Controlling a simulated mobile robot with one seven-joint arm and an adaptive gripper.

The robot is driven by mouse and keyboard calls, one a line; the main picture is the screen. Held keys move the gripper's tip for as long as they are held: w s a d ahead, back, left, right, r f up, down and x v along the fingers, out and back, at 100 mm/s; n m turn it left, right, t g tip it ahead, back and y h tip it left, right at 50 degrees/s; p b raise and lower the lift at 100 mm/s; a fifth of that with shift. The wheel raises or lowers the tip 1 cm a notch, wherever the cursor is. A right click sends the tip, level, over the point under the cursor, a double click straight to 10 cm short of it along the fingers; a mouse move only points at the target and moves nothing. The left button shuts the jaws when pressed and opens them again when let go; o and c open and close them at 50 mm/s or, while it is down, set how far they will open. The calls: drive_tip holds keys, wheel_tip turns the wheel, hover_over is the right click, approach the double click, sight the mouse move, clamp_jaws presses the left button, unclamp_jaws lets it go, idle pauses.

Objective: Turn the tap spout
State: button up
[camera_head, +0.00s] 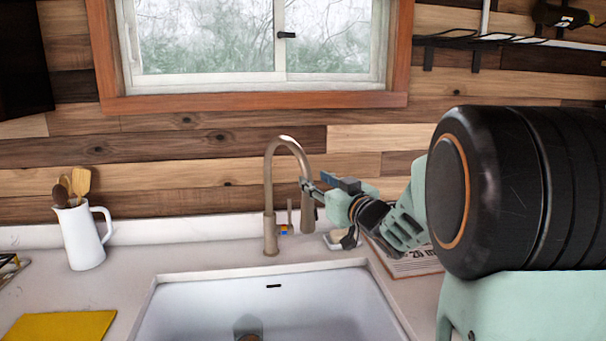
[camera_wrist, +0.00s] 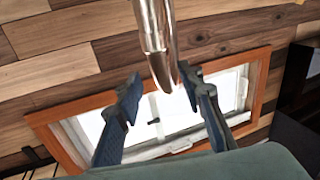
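The tap (camera_head: 269,195) is a brushed metal gooseneck at the back edge of the sink, its spout arching over to the right and ending in a wider, downward head (camera_head: 308,213). My gripper (camera_head: 312,185) reaches in from the right, its fingertips at the upper part of that head. In the wrist view the spout (camera_wrist: 150,28) comes down from the top, its end between the two spread blue-grey fingertips (camera_wrist: 158,84). A gap shows on both sides, and the fingers are not closed on it. Contact with either finger cannot be told.
The white sink (camera_head: 190,300) lies in front of the tap. A white jug (camera_head: 80,238) with wooden utensils and a yellow board (camera_head: 60,326) are on the left. A printed book or paper (camera_head: 412,266) lies under my arm. The window (camera_head: 210,40) is behind.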

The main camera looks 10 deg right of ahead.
sight(310, 176)
drive_tip(key=shift+p+x, duration=0.3)
drive_tip(key=shift+x, duration=2.35)
drive_tip(key=shift+c, duration=0.2)
clamp_jaws()
